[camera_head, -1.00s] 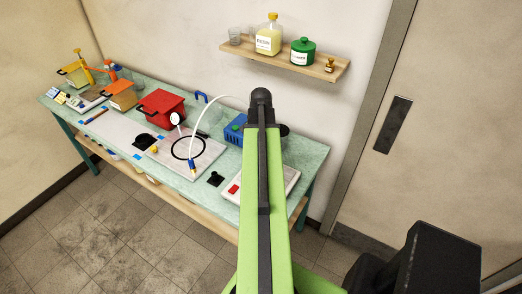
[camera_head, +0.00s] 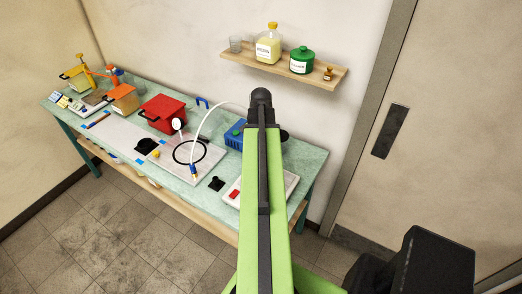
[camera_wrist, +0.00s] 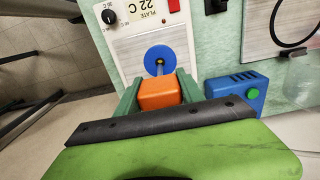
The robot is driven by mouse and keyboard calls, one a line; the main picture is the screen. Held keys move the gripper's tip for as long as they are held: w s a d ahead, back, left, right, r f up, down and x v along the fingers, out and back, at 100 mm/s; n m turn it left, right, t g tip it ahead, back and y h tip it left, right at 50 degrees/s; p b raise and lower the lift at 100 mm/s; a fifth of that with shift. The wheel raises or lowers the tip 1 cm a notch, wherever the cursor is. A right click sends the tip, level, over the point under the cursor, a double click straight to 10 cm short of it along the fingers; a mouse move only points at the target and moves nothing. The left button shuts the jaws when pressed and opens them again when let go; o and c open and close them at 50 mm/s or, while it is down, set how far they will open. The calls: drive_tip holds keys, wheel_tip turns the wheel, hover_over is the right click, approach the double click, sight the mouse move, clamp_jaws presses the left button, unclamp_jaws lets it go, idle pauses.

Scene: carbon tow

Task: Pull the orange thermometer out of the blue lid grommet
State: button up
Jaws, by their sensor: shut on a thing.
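In the wrist view my gripper (camera_wrist: 158,88) is shut on the orange thermometer (camera_wrist: 159,96), with its green jaws on either side of the orange block-shaped head. A thin metal stem runs from the head toward the round blue lid grommet (camera_wrist: 161,56) and meets its middle. How deep the stem sits in the grommet cannot be told. In the head view my green arm covers the gripper, the thermometer and the grommet.
A white hot plate (camera_wrist: 121,48) marked 22 C lies under the blue disc. A blue box (camera_wrist: 242,92) stands to the right in the wrist view. In the head view a red pot (camera_head: 161,113) and a white board (camera_head: 207,172) are on the bench, with a wall shelf (camera_head: 282,68) above.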

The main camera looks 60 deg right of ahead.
idle(0.4)
drive_tip(key=shift+r+p, duration=1.45)
drive_tip(key=shift+p, duration=0.05)
drive_tip(key=shift+r, duration=0.15)
drive_tip(key=shift+r+p, duration=1.4)
drive_tip(key=shift+p, duration=0.1)
wheel_tip(320, 180, up, 3)
drive_tip(key=p, duration=0.3)
wheel_tip(320, 180, up, 3)
drive_tip(key=p, duration=0.3)
drive_tip(key=shift+r, duration=0.1)
